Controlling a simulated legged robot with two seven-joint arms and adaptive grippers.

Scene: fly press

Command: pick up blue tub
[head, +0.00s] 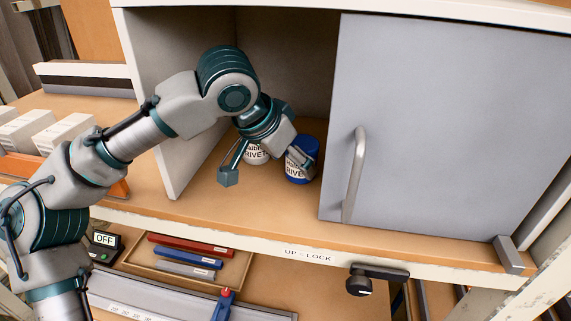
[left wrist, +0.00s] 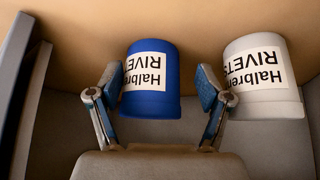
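The blue tub (head: 301,178) with a white "Halbr... RIVETS" label stands in the open left part of the cabinet. A similar white tub (head: 256,155) stands just left of it. My left gripper (head: 263,168) reaches into the cabinet with its fingers spread. In the left wrist view the blue tub (left wrist: 151,105) appears between the fingers of my left gripper (left wrist: 160,88). One finger is close to the tub's left edge there, and a clear gap shows on the other side. The white tub (left wrist: 265,100) is outside the right finger. My right gripper is not in view.
A grey cabinet door (head: 440,120) with a bar handle (head: 355,175) covers the right part of the cabinet. The cabinet's left side wall (head: 160,110) is beside my forearm. Below the shelf are a tray of coloured bars (head: 188,262) and a black latch (head: 375,275).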

